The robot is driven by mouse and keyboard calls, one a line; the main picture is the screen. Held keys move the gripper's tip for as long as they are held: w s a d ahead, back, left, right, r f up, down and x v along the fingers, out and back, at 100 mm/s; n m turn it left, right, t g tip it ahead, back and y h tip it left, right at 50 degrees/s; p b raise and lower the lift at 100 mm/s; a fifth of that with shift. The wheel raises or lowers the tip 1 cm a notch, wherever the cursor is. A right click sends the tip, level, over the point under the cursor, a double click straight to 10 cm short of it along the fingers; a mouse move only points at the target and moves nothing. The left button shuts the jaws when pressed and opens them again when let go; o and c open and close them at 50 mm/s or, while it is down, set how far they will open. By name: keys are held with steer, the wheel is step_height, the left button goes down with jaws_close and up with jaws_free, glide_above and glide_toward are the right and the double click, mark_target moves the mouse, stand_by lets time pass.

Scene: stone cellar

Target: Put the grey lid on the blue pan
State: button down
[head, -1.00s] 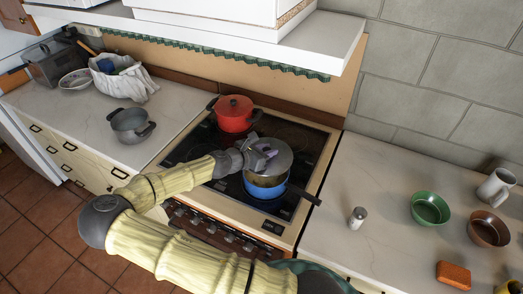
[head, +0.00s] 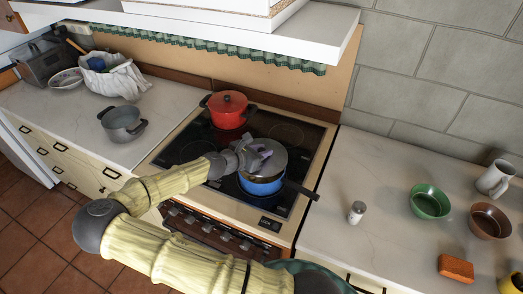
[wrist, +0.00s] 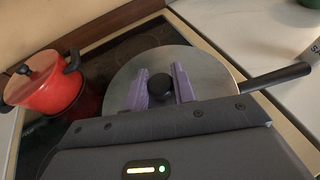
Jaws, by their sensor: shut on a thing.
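The grey lid (head: 279,158) is over the blue pan (head: 262,187) on the stove, seen in the head view. My gripper (head: 262,155) is shut on the lid's dark knob (wrist: 160,86), with purple fingers on either side of it in the wrist view. The lid (wrist: 207,70) hides the pan's opening there, and only the pan's black handle (wrist: 275,77) shows, pointing right. In the head view the pan's front wall shows below the lid. I cannot tell whether the lid touches the rim.
A red lidded pot (head: 229,108) stands at the back left of the black stovetop (head: 292,118). A grey pot (head: 122,123) is on the left counter. A shaker (head: 356,212), green bowl (head: 429,201), brown bowl (head: 489,220) and orange sponge (head: 455,268) are on the right counter.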

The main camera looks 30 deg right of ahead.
steer(key=shift+f+b, duration=1)
steer(key=shift+f, duration=0.8)
steer(key=c, duration=1.1)
jaws_free()
steer(key=shift+a, duration=0.1)
steer(key=b+v, duration=0.2)
steer(key=v, duration=1.5)
steer(key=shift+a+r, duration=0.1)
steer(key=shift+a, duration=0.05)
